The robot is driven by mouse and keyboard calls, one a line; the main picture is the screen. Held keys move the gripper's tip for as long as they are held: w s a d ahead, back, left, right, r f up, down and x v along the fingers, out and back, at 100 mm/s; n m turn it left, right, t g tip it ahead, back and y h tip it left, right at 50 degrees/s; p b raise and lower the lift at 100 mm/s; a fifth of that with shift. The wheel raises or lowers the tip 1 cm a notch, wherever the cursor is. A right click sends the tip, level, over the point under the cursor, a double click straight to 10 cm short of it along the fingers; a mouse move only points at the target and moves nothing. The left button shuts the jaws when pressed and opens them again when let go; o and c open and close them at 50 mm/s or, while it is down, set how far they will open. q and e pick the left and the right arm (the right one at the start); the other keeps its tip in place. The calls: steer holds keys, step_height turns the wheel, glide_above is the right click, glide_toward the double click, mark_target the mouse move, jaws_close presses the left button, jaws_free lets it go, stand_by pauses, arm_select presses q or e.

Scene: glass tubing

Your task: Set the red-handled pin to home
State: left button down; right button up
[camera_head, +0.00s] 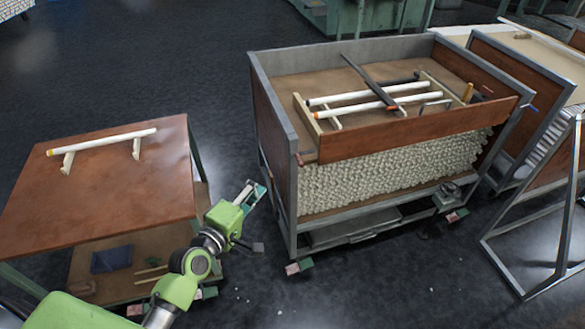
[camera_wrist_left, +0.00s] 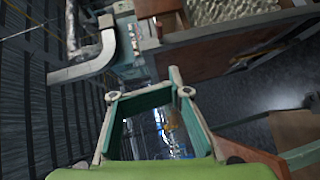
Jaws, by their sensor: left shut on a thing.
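My left gripper (camera_head: 254,194) reaches in from the left, over the floor between the low table and the cart. Its fingers (camera_wrist_left: 144,90) fill the middle of the left wrist view. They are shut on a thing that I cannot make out. A small reddish pin-like handle (camera_head: 299,158) shows at the left end of the cart's front board; it may be the red-handled pin, but it is too small to be sure. The gripper appears apart from it, lower and to the left. My right gripper is not in view.
The cart (camera_head: 273,98) carries white tubes (camera_head: 372,93) on a rack and a dark bar (camera_head: 366,80) with red marks across them. A low table (camera_head: 110,195) at left holds one white tube (camera_head: 103,142) on two supports. A metal frame (camera_head: 530,285) stands at right.

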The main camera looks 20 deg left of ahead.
arm_select(q)
steer(key=shift+w, duration=0.1)
steer(key=d+x, duration=0.3)
steer(key=x, duration=0.9)
steer(key=shift+f+p, duration=0.3)
steer(key=shift+f, duration=0.05)
